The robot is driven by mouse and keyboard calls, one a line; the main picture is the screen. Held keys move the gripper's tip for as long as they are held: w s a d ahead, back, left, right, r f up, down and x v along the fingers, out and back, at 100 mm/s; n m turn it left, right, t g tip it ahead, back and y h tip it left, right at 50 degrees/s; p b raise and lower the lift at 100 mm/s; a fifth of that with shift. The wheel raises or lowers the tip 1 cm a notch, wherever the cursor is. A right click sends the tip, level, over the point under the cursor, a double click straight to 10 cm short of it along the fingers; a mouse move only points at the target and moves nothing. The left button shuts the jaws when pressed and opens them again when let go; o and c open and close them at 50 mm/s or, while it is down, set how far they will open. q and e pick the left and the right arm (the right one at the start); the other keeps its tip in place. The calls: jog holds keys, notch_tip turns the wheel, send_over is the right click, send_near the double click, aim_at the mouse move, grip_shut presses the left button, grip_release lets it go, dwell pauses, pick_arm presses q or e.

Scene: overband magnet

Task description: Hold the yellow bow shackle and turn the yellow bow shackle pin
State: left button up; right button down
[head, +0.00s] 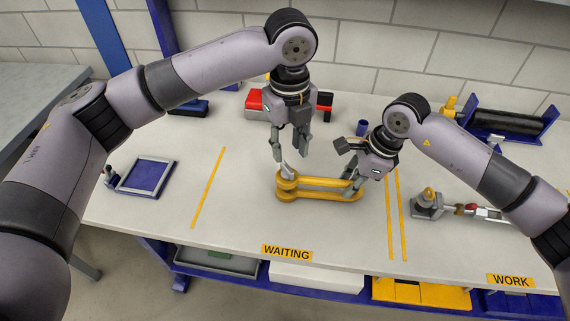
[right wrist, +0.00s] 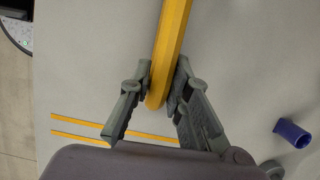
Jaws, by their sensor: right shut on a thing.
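The yellow bow shackle (head: 325,189) lies on the table in the area marked WAITING, its two bars running left to right. Its rounded pin end (head: 286,186) is at the left; which part there is the pin is hard to tell. My right gripper (head: 355,174) is shut on the shackle's right end. In the right wrist view the yellow bar (right wrist: 170,50) sits between the two fingers of this gripper (right wrist: 164,82). My left gripper (head: 290,155) points down above the shackle's left end, its fingers apart. A small grey piece shows just below them.
Yellow tape lines (head: 208,187) bound the area on both sides. A blue tray (head: 147,175) lies at the left. A red box (head: 256,104) is behind my left gripper, and a dark blue cylinder (head: 362,128) stands behind the shackle. Metal rigging parts (head: 428,204) lie at the right.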

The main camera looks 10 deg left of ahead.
pick_arm(q)
notch_tip(320, 180, up, 13)
dwell(1.1)
pick_arm(e)
jog(key=c, duration=1.4)
grip_release()
pick_arm(q)
notch_tip(320, 180, up, 4)
jog(key=p, duration=0.4)
send_over(289, 168)
pick_arm(e)
jog(key=v, duration=0.6)
jog(key=a+v, duration=0.1)
jog(key=v, duration=0.6)
jog(key=a+v, duration=0.1)
jog(key=v, duration=0.5)
jog(key=shift+s+r, duration=0.1)
jog(key=shift+r, duration=0.5)
jog(key=shift+d, duration=0.1)
